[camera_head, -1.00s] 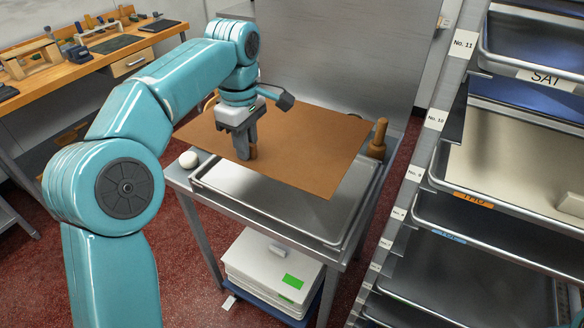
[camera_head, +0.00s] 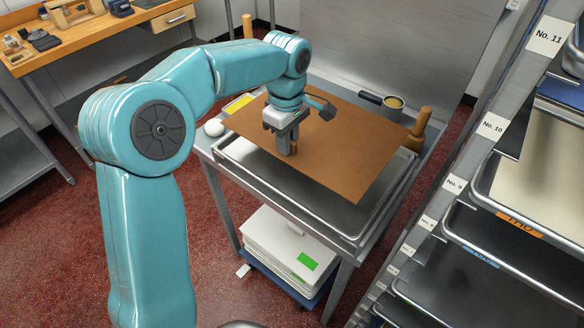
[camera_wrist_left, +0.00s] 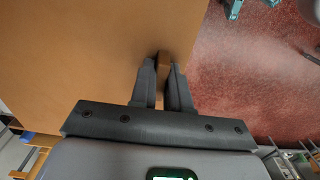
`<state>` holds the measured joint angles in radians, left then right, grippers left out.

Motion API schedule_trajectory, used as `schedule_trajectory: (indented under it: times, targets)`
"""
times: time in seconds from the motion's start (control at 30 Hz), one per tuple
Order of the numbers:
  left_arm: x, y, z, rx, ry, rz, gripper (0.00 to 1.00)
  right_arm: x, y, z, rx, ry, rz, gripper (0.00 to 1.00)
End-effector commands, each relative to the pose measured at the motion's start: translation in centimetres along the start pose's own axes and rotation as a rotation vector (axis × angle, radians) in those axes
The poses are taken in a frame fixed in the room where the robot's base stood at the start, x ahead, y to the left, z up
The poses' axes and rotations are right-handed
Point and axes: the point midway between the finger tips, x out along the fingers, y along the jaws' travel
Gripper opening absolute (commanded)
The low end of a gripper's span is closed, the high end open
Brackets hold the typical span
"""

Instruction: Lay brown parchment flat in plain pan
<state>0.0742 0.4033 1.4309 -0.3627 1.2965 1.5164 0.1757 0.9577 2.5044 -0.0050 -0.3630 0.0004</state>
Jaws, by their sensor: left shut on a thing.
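The brown parchment (camera_head: 335,148) is a flat, stiff-looking sheet above the plain metal pan (camera_head: 243,166) on the steel table. My left gripper (camera_head: 289,150) is over the sheet's near-left part and is shut on it. In the left wrist view the parchment (camera_wrist_left: 70,60) fills the left and middle, and my left gripper's fingers (camera_wrist_left: 165,75) close on a small brown piece at its edge. The sheet covers the far part of the pan; the pan's near rim and part of its floor show. Whether the sheet touches the pan is not clear. My right gripper is not in view.
A white round object (camera_head: 214,127) sits at the table's left corner. A tray rack (camera_head: 500,180) rises close on the right.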

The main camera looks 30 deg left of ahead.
Motion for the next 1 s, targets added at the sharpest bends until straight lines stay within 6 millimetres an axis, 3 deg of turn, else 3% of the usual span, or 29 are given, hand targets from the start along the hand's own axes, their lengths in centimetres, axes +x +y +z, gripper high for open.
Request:
schedule_trajectory:
  times: [0.1, 0.2, 0.37, 0.53, 0.83, 0.87, 0.93, 1.0]
  targets:
    - [3.1, -0.1, 0.0, 0.001, 0.000, -0.006, 0.00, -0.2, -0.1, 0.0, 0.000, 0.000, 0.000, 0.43]
    - [4.9, -0.1, 0.0, 0.001, -0.001, -0.004, 0.00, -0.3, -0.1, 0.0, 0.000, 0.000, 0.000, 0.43]
    - [6.3, 0.1, 0.0, 0.000, 0.000, -0.003, 0.00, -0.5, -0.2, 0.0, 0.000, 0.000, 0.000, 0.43]
    - [9.1, 0.2, 0.0, 0.002, 0.000, -0.005, 0.00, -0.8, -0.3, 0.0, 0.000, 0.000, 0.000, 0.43]
    - [10.3, 0.4, 0.0, 0.001, 0.000, 0.000, 0.00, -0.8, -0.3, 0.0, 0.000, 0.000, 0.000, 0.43]
    - [10.3, 0.3, 0.0, 0.001, 0.000, -0.001, 0.19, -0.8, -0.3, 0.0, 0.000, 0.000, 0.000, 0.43]
    - [10.2, 0.3, 0.0, 0.001, 0.000, 0.000, 0.42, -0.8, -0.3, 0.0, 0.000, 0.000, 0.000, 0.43]
    - [10.2, 0.3, 0.0, 0.001, 0.000, -0.001, 0.42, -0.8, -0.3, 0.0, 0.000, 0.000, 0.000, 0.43]
